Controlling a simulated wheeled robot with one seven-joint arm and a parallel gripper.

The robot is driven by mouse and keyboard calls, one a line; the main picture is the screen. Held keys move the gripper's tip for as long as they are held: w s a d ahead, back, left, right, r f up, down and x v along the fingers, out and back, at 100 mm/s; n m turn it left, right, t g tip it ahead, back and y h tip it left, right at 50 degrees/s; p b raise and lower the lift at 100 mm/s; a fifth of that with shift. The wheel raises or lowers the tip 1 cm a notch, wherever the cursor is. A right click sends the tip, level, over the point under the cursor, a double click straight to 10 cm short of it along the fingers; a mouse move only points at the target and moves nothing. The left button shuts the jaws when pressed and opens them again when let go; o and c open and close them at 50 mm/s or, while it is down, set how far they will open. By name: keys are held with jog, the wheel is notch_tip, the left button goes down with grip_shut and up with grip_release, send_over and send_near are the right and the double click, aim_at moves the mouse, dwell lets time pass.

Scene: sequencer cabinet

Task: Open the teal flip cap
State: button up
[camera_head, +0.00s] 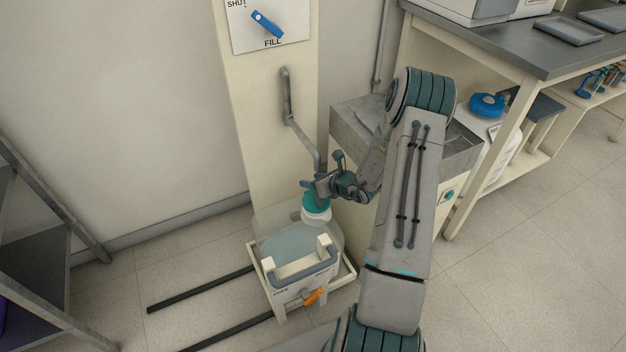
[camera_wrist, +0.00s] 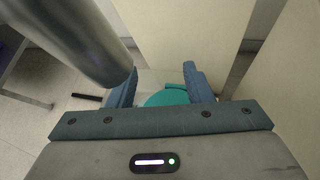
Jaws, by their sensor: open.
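The teal flip cap (camera_head: 316,203) sits on the neck of a translucent pale container (camera_head: 275,240) on a low cream stand. The cap looks closed, but its far side is hidden. In the wrist view the teal cap (camera_wrist: 168,97) shows between and beyond the fingers. I cannot tell whether a fingertip touches the cap.
A grey metal pipe (camera_head: 302,130) comes down the cream column beside my gripper; it looms close at upper left in the wrist view (camera_wrist: 75,40). A grey sink (camera_head: 352,130) is behind my arm. An orange tap handle (camera_head: 313,297) is on the container's front.

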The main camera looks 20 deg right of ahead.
jog(key=p+v, duration=0.2)
jog(key=v, duration=1.1)
jog(key=shift+s, duration=0.2)
jog(key=shift+d+r, duration=0.1)
jog(key=shift+r, duration=0.05)
